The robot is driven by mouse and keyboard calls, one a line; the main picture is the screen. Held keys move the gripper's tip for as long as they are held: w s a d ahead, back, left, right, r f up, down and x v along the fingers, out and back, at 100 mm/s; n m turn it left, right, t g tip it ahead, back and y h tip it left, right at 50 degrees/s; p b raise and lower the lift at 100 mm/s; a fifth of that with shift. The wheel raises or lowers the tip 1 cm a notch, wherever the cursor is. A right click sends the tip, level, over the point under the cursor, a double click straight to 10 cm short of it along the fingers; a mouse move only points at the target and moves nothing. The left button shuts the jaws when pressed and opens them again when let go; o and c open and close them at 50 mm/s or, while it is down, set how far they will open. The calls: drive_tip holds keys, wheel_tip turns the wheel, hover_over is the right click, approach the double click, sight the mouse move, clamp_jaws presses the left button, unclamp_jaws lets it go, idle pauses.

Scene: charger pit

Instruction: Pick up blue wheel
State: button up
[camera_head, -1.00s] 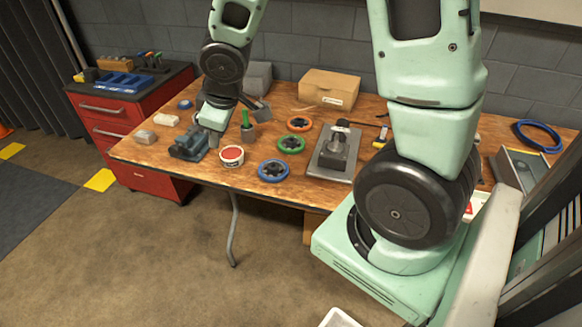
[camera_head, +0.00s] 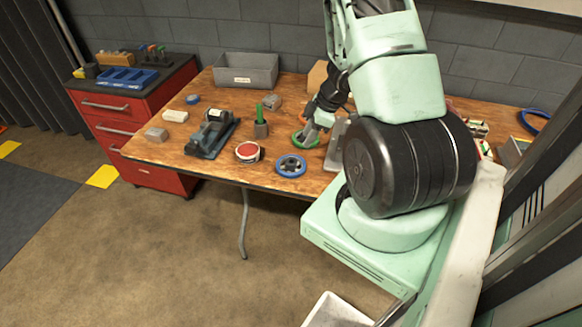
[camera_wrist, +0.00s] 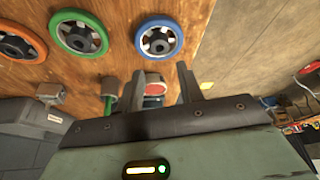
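The blue wheel (camera_head: 291,165) lies flat near the table's front edge in the head view, right of a red-topped round tin. It also shows in the wrist view (camera_wrist: 159,37), just beyond the fingertips. My gripper (camera_wrist: 162,75) is open, with its two fingers apart and no wheel between them. The red tin (camera_wrist: 155,89) shows in the gap between the fingers, farther off. In the head view my gripper (camera_head: 312,133) is over the green wheel (camera_head: 304,139) and partly hides it, behind and to the right of the blue wheel.
An orange wheel (camera_wrist: 20,40) lies beyond the green one. A green-handled holder (camera_head: 261,125), the red tin (camera_head: 248,152) and a dark vise-like tool (camera_head: 211,135) stand to the left. A grey bin (camera_head: 246,70) is at the back. The table's left front is fairly clear.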

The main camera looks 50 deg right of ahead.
sight(293, 160)
drive_tip(key=b+x, duration=0.1)
drive_tip(key=x, duration=1.1)
drive_tip(key=shift+r, duration=0.1)
drive_tip(key=c, duration=0.8)
drive_tip(key=shift+o, duration=0.2)
drive_tip(key=shift+w, duration=0.1)
wheel_tip(293, 160, up, 10)
drive_tip(key=p, duration=0.1)
drive_tip(key=shift+p, duration=0.35)
